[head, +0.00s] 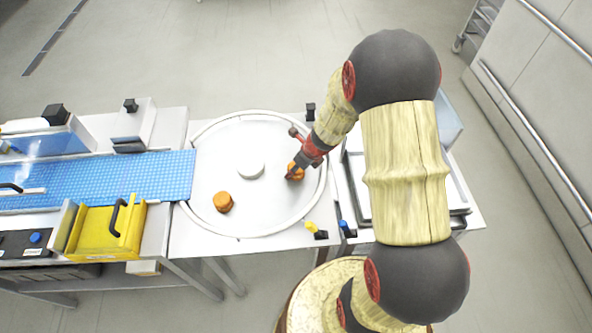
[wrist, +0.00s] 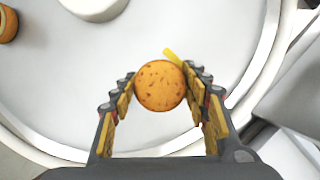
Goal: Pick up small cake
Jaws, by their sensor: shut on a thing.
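A small round orange-brown cake with dark specks (wrist: 160,86) is between the two fingers of my gripper (wrist: 163,92) in the wrist view. The fingers touch it on both sides, and my gripper is shut on it. In the head view the same cake (head: 295,171) shows partly behind my gripper (head: 294,174), over the right side of the round white turntable (head: 215,170). I cannot tell whether it is lifted clear of the surface. A second small cake (head: 222,202) stands on the turntable at the front left. Its edge also shows at the wrist view's top left (wrist: 8,24).
A white round hub (head: 250,170) sits mid-turntable. A blue conveyor belt (head: 130,177) meets the turntable at the left, with a yellow box (head: 105,232) in front. A metal tray (head: 355,190) lies to the right, partly behind my arm. The turntable's back is clear.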

